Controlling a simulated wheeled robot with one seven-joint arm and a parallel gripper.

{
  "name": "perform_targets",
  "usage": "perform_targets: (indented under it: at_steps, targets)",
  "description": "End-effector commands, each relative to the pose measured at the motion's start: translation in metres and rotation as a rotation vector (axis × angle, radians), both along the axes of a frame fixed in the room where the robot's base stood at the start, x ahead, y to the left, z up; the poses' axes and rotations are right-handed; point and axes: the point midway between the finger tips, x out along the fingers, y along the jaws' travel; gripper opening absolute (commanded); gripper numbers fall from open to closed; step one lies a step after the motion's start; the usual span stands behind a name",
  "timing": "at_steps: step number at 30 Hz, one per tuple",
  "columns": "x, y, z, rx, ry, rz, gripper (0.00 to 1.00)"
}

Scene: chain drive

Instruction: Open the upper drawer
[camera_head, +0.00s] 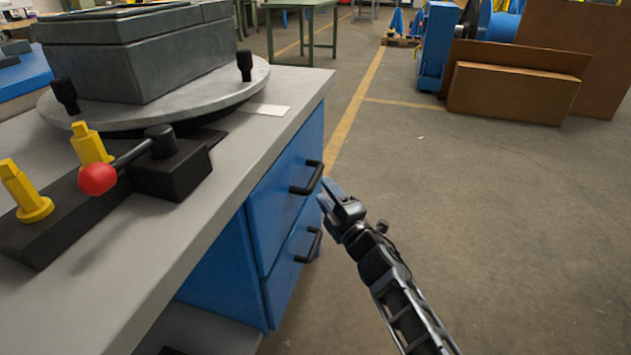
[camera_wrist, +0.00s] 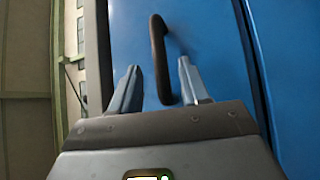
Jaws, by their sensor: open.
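The upper drawer (camera_head: 283,187) is a blue front under the workbench top, with a black bar handle (camera_head: 307,178). It looks closed. The lower drawer (camera_head: 292,262) below it has a similar handle (camera_head: 310,245). My gripper (camera_head: 327,192) is just to the right of the upper handle in the head view. In the wrist view my gripper (camera_wrist: 158,85) is open, and a dark handle (camera_wrist: 159,58) stands between and beyond the two fingertips against a blue front (camera_wrist: 205,35). I cannot tell whether a finger touches the handle.
The grey workbench top (camera_head: 240,150) carries a round plate (camera_head: 150,108) with a grey box, a lever with a red knob (camera_head: 97,179) and yellow posts (camera_head: 22,190). Brown boxes (camera_head: 513,93) stand farther back.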

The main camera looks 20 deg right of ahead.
Motion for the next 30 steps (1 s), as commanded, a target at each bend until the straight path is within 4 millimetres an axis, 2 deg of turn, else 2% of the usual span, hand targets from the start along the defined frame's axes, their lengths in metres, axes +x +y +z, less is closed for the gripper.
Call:
perform_targets:
  at_steps: [6,12,23,30]
  targets:
    - [0.034,0.005,0.003,0.0,-0.002,0.001,0.46]
    - [0.055,0.008,0.007,0.001,-0.002,0.001,0.46]
    - [0.061,0.009,0.009,0.002,-0.001,0.0,0.46]
    - [0.061,0.009,0.009,0.002,-0.001,0.0,0.26]
